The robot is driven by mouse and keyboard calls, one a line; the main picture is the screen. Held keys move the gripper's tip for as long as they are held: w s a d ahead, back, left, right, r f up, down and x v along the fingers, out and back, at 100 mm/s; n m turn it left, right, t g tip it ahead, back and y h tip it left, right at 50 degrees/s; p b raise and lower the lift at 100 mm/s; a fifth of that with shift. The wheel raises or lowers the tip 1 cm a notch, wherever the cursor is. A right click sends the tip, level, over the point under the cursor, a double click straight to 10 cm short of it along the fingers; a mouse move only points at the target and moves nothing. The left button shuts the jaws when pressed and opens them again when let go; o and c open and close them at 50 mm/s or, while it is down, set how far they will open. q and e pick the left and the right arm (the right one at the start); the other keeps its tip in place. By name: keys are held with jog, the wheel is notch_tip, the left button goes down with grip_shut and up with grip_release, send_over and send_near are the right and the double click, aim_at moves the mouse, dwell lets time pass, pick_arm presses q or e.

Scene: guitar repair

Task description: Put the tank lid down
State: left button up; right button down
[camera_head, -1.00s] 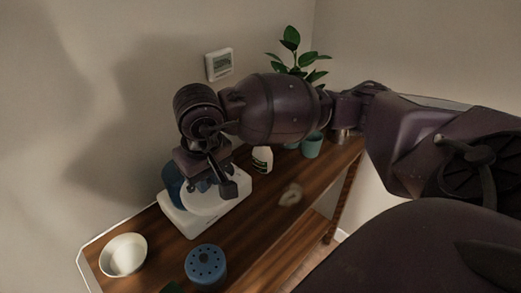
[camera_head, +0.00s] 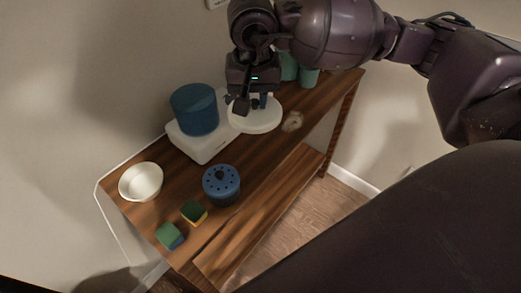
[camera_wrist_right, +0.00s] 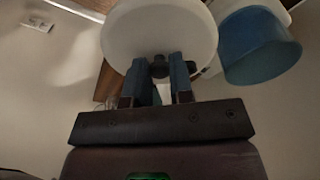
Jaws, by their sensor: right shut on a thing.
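The tank lid (camera_head: 262,123) is a white round disc with a dark knob (camera_wrist_right: 159,68). My right gripper (camera_head: 245,104) is shut on that knob, and the lid's broad face fills the top of the right wrist view (camera_wrist_right: 160,28). The lid is just right of the blue tank (camera_head: 195,112), over or on the wooden table top; I cannot tell whether it touches. The tank stands on a white base (camera_head: 205,148) and also shows in the right wrist view (camera_wrist_right: 260,48). My left gripper is not in view.
On the wooden table (camera_head: 262,165) are a white bowl (camera_head: 141,181), a blue perforated canister (camera_head: 221,184) and two sponges (camera_head: 194,213) (camera_head: 170,236). A small pale ring-like item (camera_head: 292,122) lies right of the lid. Teal cups (camera_head: 307,77) stand at the far end.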

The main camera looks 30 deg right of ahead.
jog(key=d+m, duration=0.1)
jog(key=w+m, duration=0.1)
jog(key=m, duration=0.1)
jog(key=shift+w+d+r+h, duration=0.15)
jog(key=shift+d+r+h, duration=0.15)
jog(key=shift+d, duration=0.05)
jog(key=m, duration=0.1)
jog(key=d+m, duration=0.1)
jog(key=shift+w+r+m+b, duration=0.3)
jog(key=shift+w+m+b, duration=0.1)
jog(key=shift+f, duration=0.4)
jog(key=b, duration=0.2)
send_over(261, 152)
jog(key=f, duration=1.2)
jog(key=shift+s+a+f, duration=0.15)
jog(key=shift+a+f, duration=0.1)
jog(key=shift+f, duration=0.1)
notch_tip(261, 152, down, 6)
jog(key=shift+f+b, duration=0.1)
jog(key=shift+b, duration=0.55)
jog(key=shift+f, duration=0.1)
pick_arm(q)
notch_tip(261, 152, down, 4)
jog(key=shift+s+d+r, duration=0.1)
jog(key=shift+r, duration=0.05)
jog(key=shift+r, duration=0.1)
